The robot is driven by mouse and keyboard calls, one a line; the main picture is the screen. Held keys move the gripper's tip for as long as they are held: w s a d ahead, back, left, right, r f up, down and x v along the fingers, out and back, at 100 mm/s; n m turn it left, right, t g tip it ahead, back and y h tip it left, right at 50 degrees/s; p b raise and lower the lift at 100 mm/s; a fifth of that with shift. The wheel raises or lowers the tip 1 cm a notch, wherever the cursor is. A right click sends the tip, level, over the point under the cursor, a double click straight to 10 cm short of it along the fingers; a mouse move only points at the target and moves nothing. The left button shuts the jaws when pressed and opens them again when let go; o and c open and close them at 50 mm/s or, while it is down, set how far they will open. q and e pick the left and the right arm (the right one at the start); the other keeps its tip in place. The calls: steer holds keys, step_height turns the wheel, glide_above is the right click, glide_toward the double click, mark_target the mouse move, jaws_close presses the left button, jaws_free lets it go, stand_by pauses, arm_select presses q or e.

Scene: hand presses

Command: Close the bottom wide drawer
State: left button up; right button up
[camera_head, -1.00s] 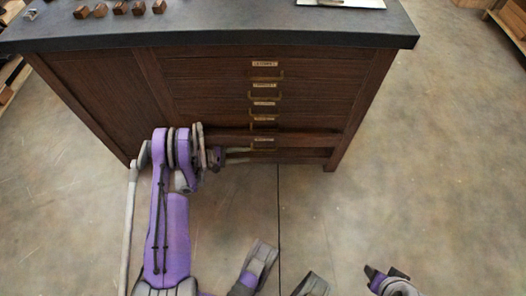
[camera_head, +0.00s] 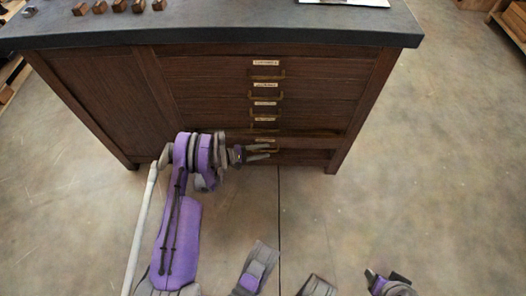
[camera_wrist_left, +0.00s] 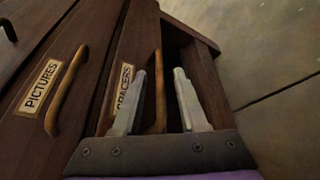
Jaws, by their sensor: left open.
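The bottom wide drawer (camera_head: 312,143) is the lowest front in the wooden cabinet. In the left wrist view its label reads "SPACERS", partly covered by one finger. Its brass handle (camera_wrist_left: 160,88) runs between the fingers of my left gripper (camera_wrist_left: 160,75). The gripper is open, one finger on each side of the handle; I cannot tell whether either touches it. In the head view my left gripper (camera_head: 268,151) reaches in from the left, low at the drawer front. A dark gap shows beside the drawer's lower edge in the wrist view. How far the drawer stands out is hard to tell.
Above is the drawer labelled "PICTURES" (camera_wrist_left: 38,88) with its own brass handle (camera_wrist_left: 62,92). The dark countertop (camera_head: 220,28) overhangs the fronts and carries several small wooden blocks (camera_head: 119,6). The floor (camera_head: 430,170) right of the cabinet is clear.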

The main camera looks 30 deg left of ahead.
arm_select(q)
jaws_close()
stand_by(1.4)
